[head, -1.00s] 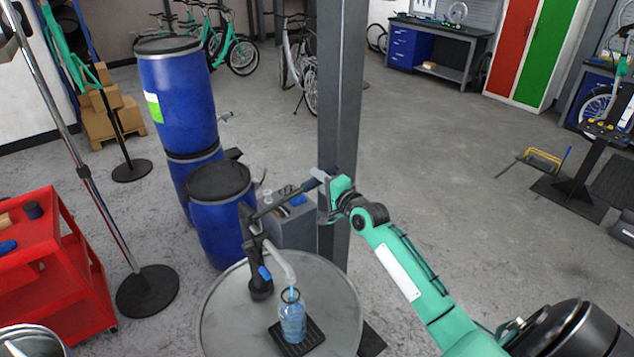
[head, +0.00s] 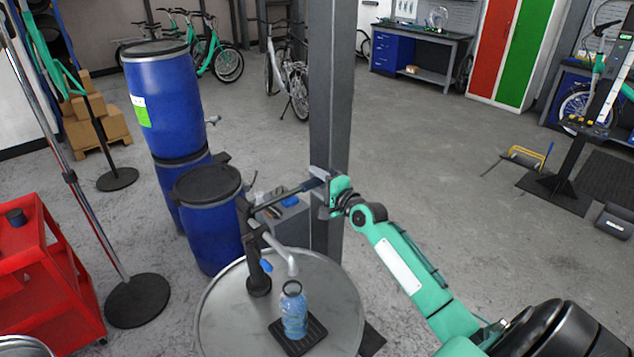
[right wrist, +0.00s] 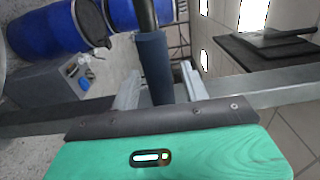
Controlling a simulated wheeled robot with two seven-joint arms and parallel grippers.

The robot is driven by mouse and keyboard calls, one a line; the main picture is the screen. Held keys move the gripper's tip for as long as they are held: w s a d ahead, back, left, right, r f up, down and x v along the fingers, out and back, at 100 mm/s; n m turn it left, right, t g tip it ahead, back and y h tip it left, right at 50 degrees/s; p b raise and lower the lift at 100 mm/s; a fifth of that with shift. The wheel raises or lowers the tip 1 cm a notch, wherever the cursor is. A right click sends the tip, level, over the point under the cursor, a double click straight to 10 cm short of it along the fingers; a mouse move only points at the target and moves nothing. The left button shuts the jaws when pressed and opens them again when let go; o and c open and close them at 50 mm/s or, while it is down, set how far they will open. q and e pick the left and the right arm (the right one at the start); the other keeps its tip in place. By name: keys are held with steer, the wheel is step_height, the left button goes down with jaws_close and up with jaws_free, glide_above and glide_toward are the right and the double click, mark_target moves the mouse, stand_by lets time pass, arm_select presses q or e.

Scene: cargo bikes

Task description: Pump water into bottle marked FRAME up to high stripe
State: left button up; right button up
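A clear, blue-tinted bottle (head: 293,314) stands upright on a black tray (head: 313,337) on the drum top, under the pump's grey spout (head: 288,258). Its marking, stripes and water level are too small to read. The dark hand pump (head: 256,265) rises from the drum (head: 222,316), its lever slanting up to the right. My right gripper (head: 328,190) is at the lever's end. In the right wrist view its two fingers (right wrist: 160,82) stand on either side of the dark blue handle grip (right wrist: 152,62), partly closed around it. My left gripper is out of view.
A grey post (head: 330,110) stands right behind my right gripper. Blue barrels (head: 208,225) stand at the left behind the drum, and a red cart (head: 45,285) at far left. The floor to the right is mostly clear.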

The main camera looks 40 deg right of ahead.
steer(key=shift+s, duration=0.4)
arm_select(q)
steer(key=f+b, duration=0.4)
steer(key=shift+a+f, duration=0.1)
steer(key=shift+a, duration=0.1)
arm_select(e)
steer(key=s+d, duration=0.1)
steer(key=s, duration=1.2)
